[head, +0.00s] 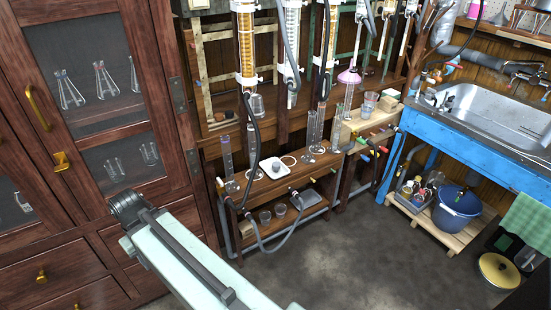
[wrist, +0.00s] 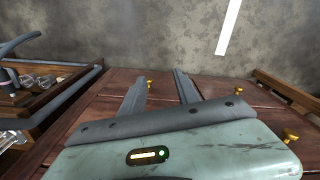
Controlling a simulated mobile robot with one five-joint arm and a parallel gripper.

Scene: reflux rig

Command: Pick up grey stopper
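A small grey rounded piece (head: 278,166) sits on a white square plate (head: 270,174) on the low wooden bench; it looks like the grey stopper, but it is too small to be sure. In the wrist view my gripper (wrist: 160,77) has its two dark fingers spread apart with nothing between them. Dark wood with brass knobs lies beyond the fingers. The grey stopper cannot be made out in the wrist view. In the head view my arm reaches toward the cabinet at left, away from the white plate, and the fingers cannot be made out.
The wooden bench (head: 258,196) carries glass cylinders (head: 229,165) and a hanging dark hose. A glass-fronted cabinet (head: 108,222) stands close to my arm at left. A blue sink stand (head: 457,152) and a blue bucket (head: 457,207) are at right. The floor (head: 365,250) between is clear.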

